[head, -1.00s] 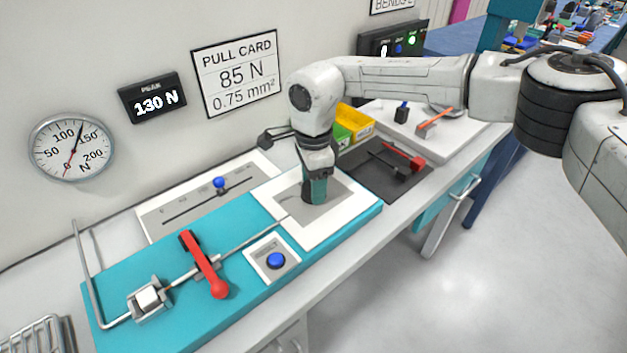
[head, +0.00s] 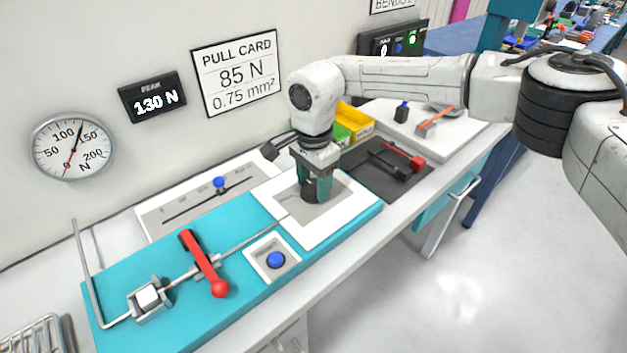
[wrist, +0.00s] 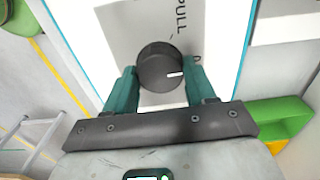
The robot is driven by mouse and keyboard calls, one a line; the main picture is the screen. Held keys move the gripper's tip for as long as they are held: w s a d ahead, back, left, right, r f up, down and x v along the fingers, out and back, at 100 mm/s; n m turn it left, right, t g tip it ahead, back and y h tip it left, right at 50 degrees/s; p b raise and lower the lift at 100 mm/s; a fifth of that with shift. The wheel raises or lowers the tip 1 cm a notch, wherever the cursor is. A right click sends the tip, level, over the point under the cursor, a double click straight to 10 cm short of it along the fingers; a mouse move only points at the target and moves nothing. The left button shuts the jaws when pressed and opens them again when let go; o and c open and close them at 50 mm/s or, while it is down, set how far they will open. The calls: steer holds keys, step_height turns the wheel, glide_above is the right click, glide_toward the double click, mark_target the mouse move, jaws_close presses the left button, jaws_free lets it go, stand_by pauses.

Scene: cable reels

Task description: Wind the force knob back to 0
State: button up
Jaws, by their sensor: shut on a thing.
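The force knob (wrist: 155,62) is a round black knob with a white mark pointing right in the wrist view. It stands on a white panel (wrist: 207,20) with the printed word PULL beside it. My gripper (wrist: 160,76) has its green fingers on both sides of the knob and is shut on it. The peak display (head: 153,97) reads 130 N.
A teal base (head: 225,305) holds a red lever (head: 205,265), a clamp (head: 149,298) and a blue button (head: 276,260). A blue-knobbed slider (head: 219,182) lies behind. Yellow (head: 356,121) and green bins stand behind my gripper. The pull card (head: 236,75) reads 85 N.

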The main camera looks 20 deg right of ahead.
mark_target(314, 186)
steer(key=shift+r, duration=0.1)
steer(key=o, duration=1)
steer(key=shift+o, duration=0.2)
step_height(314, 186, up, 11)
steer(key=shift+b, duration=0.35)
steer(key=shift+f, duration=0.2)
